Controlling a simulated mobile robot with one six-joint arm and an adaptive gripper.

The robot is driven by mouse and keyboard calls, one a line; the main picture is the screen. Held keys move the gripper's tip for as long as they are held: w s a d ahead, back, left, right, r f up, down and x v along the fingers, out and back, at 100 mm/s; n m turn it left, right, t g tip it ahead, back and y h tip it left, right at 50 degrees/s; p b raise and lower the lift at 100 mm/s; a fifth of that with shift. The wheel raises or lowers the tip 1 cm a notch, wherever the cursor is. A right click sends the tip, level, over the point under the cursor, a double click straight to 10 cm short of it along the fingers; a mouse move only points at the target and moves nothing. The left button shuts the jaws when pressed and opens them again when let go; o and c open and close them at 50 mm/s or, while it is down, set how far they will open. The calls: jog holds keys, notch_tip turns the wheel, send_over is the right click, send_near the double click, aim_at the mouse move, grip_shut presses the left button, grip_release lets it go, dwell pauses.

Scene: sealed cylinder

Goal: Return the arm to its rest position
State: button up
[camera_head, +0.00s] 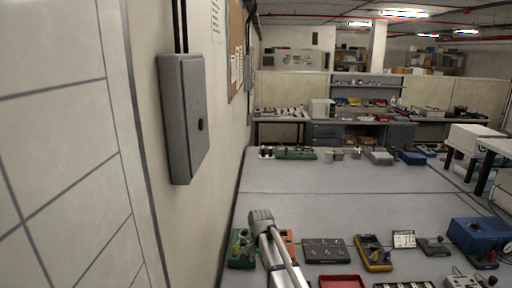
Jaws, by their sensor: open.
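Part of my own arm (275,247) rises from the bottom edge, a pale link ending in a grey, rounded joint. It stands in front of the near left part of the grey table (330,205). My gripper cannot be made out in this view. Whether anything is held cannot be seen. No sealed cylinder can be made out.
A grey wall box (184,118) juts from the left wall. Near the arm lie a green device (241,248), a dark panel (325,250), a yellow meter (373,252), a red tray (342,282) and a blue box (480,236). The table's middle is clear.

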jog(key=s+d+f+n+b, duration=0.3)
jog(key=s+d, duration=0.5)
jog(key=s, duration=0.2)
jog(key=s+d+f+n+b, duration=0.3)
jog(key=s+d, duration=0.4)
jog(key=s, duration=0.3)
jog(key=shift+s+d+f+n+b, duration=0.2)
jog(key=shift+d+f+n+b, duration=0.25)
jog(key=shift+f, duration=0.3)
